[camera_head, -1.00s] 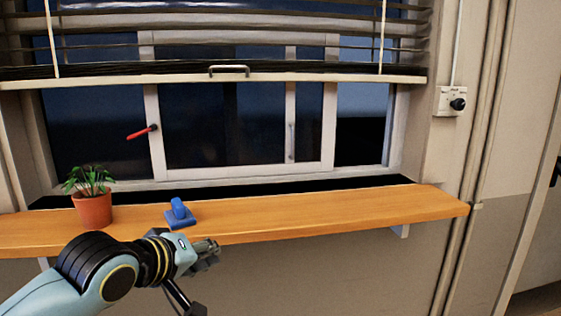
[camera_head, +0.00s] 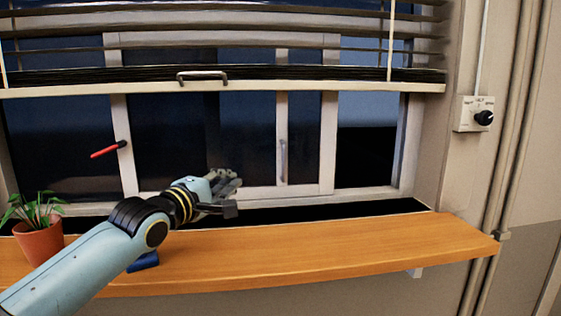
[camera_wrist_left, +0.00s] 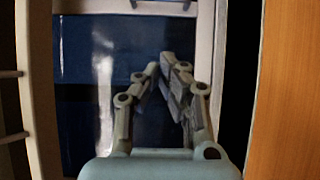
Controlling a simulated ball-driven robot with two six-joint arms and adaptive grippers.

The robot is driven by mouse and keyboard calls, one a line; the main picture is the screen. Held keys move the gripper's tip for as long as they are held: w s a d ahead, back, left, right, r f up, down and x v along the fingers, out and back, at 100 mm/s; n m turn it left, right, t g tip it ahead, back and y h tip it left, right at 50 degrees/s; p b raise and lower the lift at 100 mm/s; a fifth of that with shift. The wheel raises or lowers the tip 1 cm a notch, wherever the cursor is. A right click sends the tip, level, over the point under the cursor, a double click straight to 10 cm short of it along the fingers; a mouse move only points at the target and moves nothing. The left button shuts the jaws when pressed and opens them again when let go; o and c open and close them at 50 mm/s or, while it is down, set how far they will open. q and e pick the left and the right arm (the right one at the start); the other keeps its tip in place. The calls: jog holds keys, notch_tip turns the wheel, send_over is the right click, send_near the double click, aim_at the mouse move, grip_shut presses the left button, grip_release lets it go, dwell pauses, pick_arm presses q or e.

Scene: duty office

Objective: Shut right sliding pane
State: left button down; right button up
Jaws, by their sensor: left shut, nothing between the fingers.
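The window's front sliding pane has a white frame (camera_head: 328,150). A red handle (camera_head: 108,149) sticks out from its left stile. The pane sits toward the left, and a dark gap (camera_head: 364,150) shows between its right stile and the window's right jamb. A grey upright handle (camera_head: 283,160) is on another stile seen inside this frame. My left gripper (camera_head: 230,190) is shut and empty, above the shelf by the pane's lower rail, right of the red handle. In the wrist view its fingers (camera_wrist_left: 166,65) are before the glass; contact is unclear. My right gripper is out of view.
A wooden shelf (camera_head: 350,246) runs below the window; its right part is clear. A potted plant (camera_head: 39,240) stands at left. A blue object (camera_head: 143,262) is mostly hidden by my left arm. Above hangs a blind whose bottom bar (camera_head: 300,89) has a handle.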

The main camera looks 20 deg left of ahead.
pick_arm(q)
jog(key=w, duration=0.1)
jog(key=b, duration=0.3)
send_near(279, 159)
jog(key=w+a, duration=0.2)
jog(key=a, duration=0.1)
jog(key=w+d, duration=0.2)
jog(key=shift+d+p, duration=0.3)
jog(key=shift+d, duration=0.05)
jog(key=shift+w+d+f, duration=0.1)
jog(key=shift+w+d, duration=0.1)
jog(key=shift+d, duration=0.05)
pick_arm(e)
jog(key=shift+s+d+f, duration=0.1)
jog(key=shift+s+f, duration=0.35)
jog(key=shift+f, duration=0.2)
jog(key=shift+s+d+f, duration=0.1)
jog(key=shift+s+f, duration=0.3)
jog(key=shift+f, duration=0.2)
